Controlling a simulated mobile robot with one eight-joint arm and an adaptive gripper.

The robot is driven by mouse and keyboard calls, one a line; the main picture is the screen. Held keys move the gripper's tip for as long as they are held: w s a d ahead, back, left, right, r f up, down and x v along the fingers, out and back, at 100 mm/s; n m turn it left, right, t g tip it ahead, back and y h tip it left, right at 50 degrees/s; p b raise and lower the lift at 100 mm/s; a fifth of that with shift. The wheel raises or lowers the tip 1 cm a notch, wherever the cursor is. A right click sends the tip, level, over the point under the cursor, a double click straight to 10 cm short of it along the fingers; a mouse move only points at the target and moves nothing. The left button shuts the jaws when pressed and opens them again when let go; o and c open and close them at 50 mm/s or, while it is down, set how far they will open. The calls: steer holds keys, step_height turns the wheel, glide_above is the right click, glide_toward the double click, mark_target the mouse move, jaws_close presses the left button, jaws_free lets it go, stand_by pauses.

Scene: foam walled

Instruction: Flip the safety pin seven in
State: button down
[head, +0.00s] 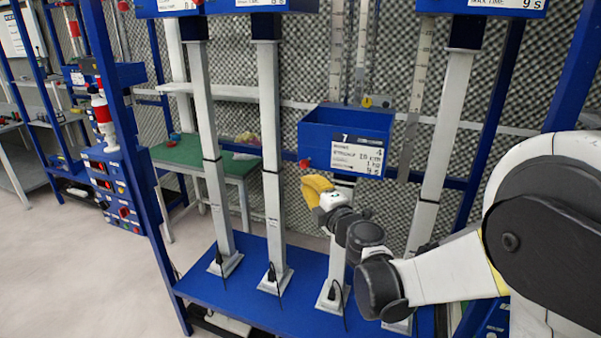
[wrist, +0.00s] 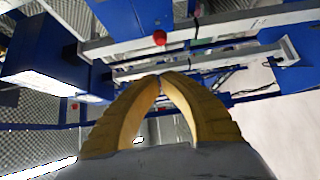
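The blue box labelled 7 (head: 315,130) hangs on the rig, right of centre in the head view. A red knob (head: 304,164), likely the safety pin of seven, shows at the box's lower left corner. A red knob (wrist: 159,37) also shows in the wrist view, beyond the fingertips; I cannot tell for certain that it is the same one. My gripper (head: 314,184) has yellow fingers and is just below the red knob in the head view, apparently apart from it. In the wrist view the fingertips (wrist: 159,77) meet, with nothing visible between them. The pin's shaft cannot be made out.
Grey-white posts (head: 269,150) stand on a blue base platform (head: 250,252). Other blue boxes (head: 480,5) hang along the top. A green-topped table (head: 190,152) stands behind the posts, and blue drawers (head: 107,175) stand at left. The floor (head: 90,270) at lower left is clear.

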steer(key=shift+v, duration=1.55)
steer(key=s+d+r+m+h, duration=0.3)
steer(key=s+d+m+h, duration=0.15)
steer(key=d+m, duration=0.35)
steer(key=s+d+r+m+h, duration=0.3)
steer(key=s+d+m+h, duration=0.15)
steer(key=d+m, duration=0.4)
steer(key=s+f+m+g, duration=0.3)
steer(key=s+f, duration=0.3)
steer(key=s, duration=0.5)
steer(key=s+f+m+g+y, duration=0.1)
steer(key=s+f+m+g, duration=0.2)
steer(key=s+f+g, duration=0.3)
steer(key=s+f, duration=0.1)
steer(key=s, duration=0.4)
steer(key=shift+s+d+r+m, duration=0.1)
steer(key=shift+s+d+m, duration=0.05)
steer(key=shift+m, duration=0.1)
